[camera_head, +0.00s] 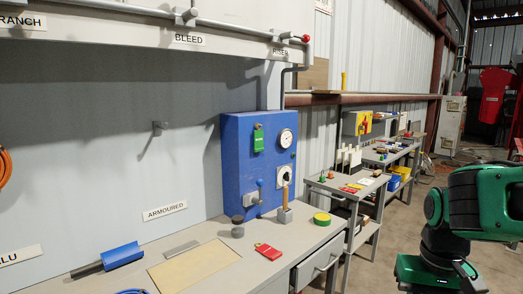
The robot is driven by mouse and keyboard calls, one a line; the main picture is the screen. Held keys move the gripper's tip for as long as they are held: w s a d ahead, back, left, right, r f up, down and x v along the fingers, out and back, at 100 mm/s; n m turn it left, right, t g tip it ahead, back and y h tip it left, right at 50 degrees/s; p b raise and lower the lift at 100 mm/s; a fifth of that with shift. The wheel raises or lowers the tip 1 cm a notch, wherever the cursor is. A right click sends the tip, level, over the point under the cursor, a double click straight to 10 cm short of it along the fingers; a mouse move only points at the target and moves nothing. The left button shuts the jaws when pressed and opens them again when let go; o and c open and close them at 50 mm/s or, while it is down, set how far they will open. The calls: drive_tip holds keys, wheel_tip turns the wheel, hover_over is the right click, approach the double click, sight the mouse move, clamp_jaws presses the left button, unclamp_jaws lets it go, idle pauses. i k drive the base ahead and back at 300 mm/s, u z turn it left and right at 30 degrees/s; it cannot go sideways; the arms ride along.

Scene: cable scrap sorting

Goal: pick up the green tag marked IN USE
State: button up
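A green tag (258,140) hangs upright on the front of the blue box (233,165), near its upper left, to the left of a round gauge. It has a darker top part and faint light marking that is too small to read. A red tag (268,251) lies flat on the bench top below the box. Green and black links of my arm are at the right edge, well away from the tag. My gripper cannot be made out in this view.
The bench (300,238) also holds a small post with a wooden handle (284,205), a dark knob (238,228), a green-and-yellow roll (322,219) and a blue cylinder (122,255). A pipe (285,88) runs down above the box. More benches stand behind; floor is open at right.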

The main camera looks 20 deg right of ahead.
sight(258, 134)
drive_tip(key=u, duration=0.25)
drive_tip(key=i, duration=0.95)
drive_tip(key=z, duration=0.1)
